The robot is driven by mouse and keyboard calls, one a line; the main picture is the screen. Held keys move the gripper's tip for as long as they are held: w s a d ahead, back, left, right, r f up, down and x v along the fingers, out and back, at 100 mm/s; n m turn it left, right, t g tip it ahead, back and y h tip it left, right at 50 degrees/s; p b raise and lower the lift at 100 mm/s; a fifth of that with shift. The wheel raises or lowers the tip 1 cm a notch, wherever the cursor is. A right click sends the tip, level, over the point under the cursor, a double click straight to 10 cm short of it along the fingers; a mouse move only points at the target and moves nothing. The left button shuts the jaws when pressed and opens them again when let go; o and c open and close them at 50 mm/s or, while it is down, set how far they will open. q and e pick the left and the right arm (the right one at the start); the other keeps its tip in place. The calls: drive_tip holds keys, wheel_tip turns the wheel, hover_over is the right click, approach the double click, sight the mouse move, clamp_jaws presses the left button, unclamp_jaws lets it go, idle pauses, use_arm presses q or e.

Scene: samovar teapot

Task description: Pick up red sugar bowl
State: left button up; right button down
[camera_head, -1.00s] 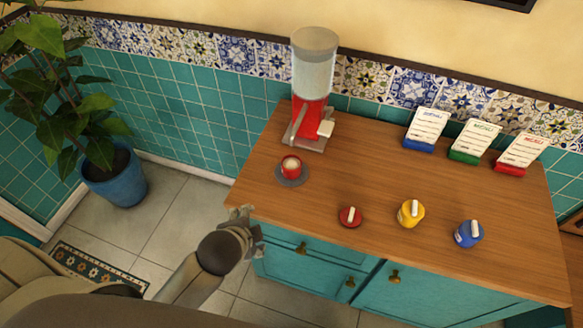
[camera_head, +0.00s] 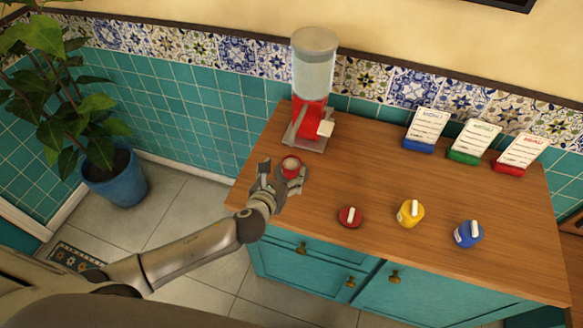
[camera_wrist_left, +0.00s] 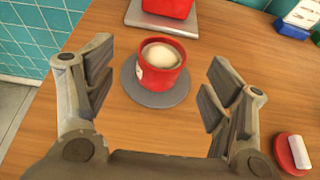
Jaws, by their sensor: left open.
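The red sugar bowl (camera_head: 291,163) is a small open red pot with a pale label and whitish contents. It stands upright on a round grey disc (camera_wrist_left: 129,80) on the wooden counter. In the left wrist view the bowl (camera_wrist_left: 150,78) is straight ahead, near the line between the fingertips. My left gripper (camera_head: 283,177) is open and empty, its fingers spread on either side of the bowl's near side, with gaps to it. A red lid with a white handle (camera_head: 350,216) lies to the right; it also shows in the left wrist view (camera_wrist_left: 290,153). My right gripper is not in view.
A red dispenser with a clear tank (camera_head: 313,85) stands just behind the bowl. Lidded yellow (camera_head: 410,214) and blue (camera_head: 468,234) pots stand to the right. Card holders with blue (camera_head: 419,146), green (camera_head: 463,156) and red (camera_head: 509,170) bases stand at the back right. The counter's middle is clear.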

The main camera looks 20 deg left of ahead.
sight(294, 159)
use_arm(q)
drive_tip(key=shift+d+f+x, duration=0.1)
drive_tip(key=shift+f+x, duration=0.05)
drive_tip(key=shift+x, duration=1.6)
drive_tip(key=shift+d+f+x, duration=0.1)
drive_tip(key=shift+f+x, duration=0.05)
drive_tip(key=shift+x, duration=1.6)
drive_tip(key=shift+s, duration=0.15)
drive_tip(key=c, duration=1.2)
